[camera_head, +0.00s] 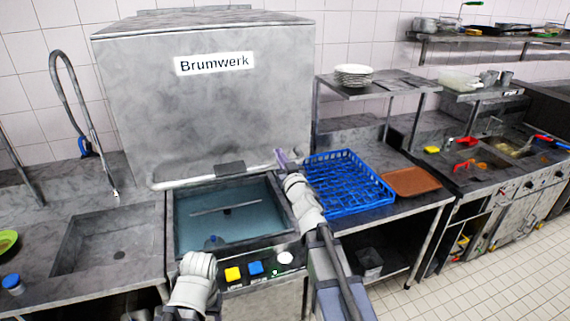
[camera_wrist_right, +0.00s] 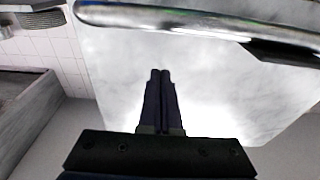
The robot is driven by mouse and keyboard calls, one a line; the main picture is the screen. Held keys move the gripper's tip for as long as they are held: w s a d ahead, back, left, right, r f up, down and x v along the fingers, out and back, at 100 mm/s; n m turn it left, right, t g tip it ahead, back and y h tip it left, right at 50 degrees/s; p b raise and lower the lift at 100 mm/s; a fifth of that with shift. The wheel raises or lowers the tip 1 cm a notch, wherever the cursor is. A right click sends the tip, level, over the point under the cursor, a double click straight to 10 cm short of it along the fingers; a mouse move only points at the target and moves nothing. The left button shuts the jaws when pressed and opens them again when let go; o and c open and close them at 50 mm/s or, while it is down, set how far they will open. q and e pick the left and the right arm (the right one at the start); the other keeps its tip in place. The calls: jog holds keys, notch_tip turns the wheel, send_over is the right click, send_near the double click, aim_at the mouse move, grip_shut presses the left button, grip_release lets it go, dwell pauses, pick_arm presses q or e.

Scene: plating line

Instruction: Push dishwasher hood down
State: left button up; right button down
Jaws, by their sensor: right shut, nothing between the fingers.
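The dishwasher hood (camera_head: 210,110) is a big grey box marked Brumwerk. It stands raised, with the open wash basin (camera_head: 255,220) and its spray arm showing below. A light handle bar (camera_head: 190,183) runs along the hood's lower front edge. My right gripper (camera_head: 281,157) is at the right end of this edge, close to the bar. In the right wrist view its fingers (camera_wrist_right: 160,74) are shut and empty, with the shiny bar (camera_wrist_right: 190,24) across the top and the pale hood (camera_wrist_right: 220,75) behind. I cannot tell whether they touch. My left gripper is not in view; only part of that arm shows.
A blue dish rack (camera_head: 348,181) and a brown tray (camera_head: 411,181) lie on the counter to the right. A shelf with stacked plates (camera_head: 354,75) stands above. A sink (camera_head: 110,236) and a hose tap (camera_head: 88,115) are on the left. Coloured buttons line the machine's front.

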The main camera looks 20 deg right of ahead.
aim_at(277, 164)
jog(key=w, duration=0.2)
jog(key=shift+w+r, duration=0.25)
jog(key=shift+w, duration=0.1)
jog(key=shift+s+f+b, duration=0.25)
jog(key=shift+f+b, duration=0.7)
jog(key=shift+f, duration=0.1)
jog(key=shift+s+f+b, duration=0.2)
jog(key=shift+f+b, duration=0.75)
jog(key=shift+f, duration=0.05)
jog(key=shift+f+b, duration=0.75)
jog(key=shift+b, duration=0.05)
notch_tip(277, 164, down, 41)
jog(key=b, duration=4.1)
jog(key=shift+s, duration=0.1)
